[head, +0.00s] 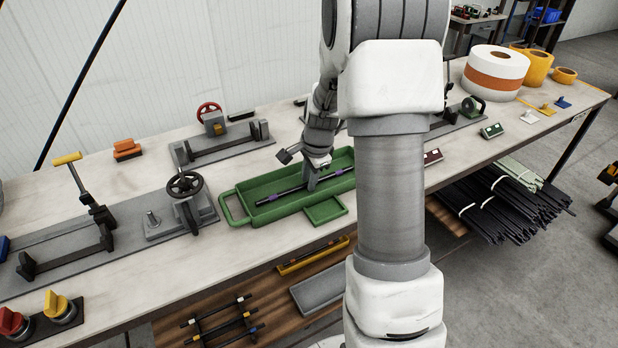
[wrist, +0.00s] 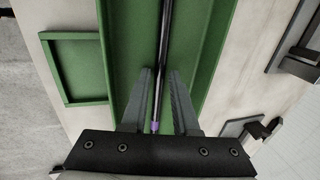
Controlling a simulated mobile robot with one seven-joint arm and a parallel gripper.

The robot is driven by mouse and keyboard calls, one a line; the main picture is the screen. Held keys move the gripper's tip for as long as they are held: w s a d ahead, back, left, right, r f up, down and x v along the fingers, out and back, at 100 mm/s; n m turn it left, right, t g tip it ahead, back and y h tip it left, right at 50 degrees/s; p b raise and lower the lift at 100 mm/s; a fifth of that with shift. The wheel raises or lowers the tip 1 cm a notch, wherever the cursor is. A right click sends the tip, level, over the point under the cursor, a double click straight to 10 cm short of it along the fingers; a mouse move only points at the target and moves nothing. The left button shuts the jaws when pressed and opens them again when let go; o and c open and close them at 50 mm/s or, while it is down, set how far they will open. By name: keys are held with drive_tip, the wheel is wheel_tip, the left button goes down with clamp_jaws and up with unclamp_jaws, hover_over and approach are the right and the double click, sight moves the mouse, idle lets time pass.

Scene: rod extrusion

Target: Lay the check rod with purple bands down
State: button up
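The check rod (head: 285,193) is thin and black with purple bands. In the head view it lies lengthwise inside the green tray (head: 232,206), apparently on its floor. My gripper (head: 312,182) points down over the middle of the rod, inside the tray. In the wrist view the rod (wrist: 164,40) runs between the two grey fingers of my gripper (wrist: 159,85), with a gap visible on each side. A purple band (wrist: 155,126) shows close to the palm. The fingers look open around the rod; my arm hides part of the tray's right end.
A small green side tray (head: 325,210) joins the front of the tray. A fixture with a black handwheel (head: 185,184) stands to the left, and one with a red wheel (head: 211,118) behind. Bare bench lies in front of the handwheel fixture.

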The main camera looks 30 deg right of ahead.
drive_tip(key=o, duration=0.3)
drive_tip(key=shift+r, duration=0.1)
drive_tip(key=p+v, duration=0.1)
drive_tip(key=v, duration=1.6)
drive_tip(key=shift+r, duration=0.2)
drive_tip(key=shift+a, duration=0.1)
drive_tip(key=s+a+r+n+t, duration=0.1)
drive_tip(key=s+a+r+n, duration=0.1)
drive_tip(key=s+a+n, duration=0.5)
drive_tip(key=s+a+r+n+t, duration=0.1)
drive_tip(key=s+a+r+n, duration=0.2)
drive_tip(key=s+a+n, duration=0.4)
drive_tip(key=s+n, duration=0.3)
drive_tip(key=s, duration=0.3)
drive_tip(key=shift+a+r+n+t, duration=0.25)
drive_tip(key=shift+a+n+t, duration=0.05)
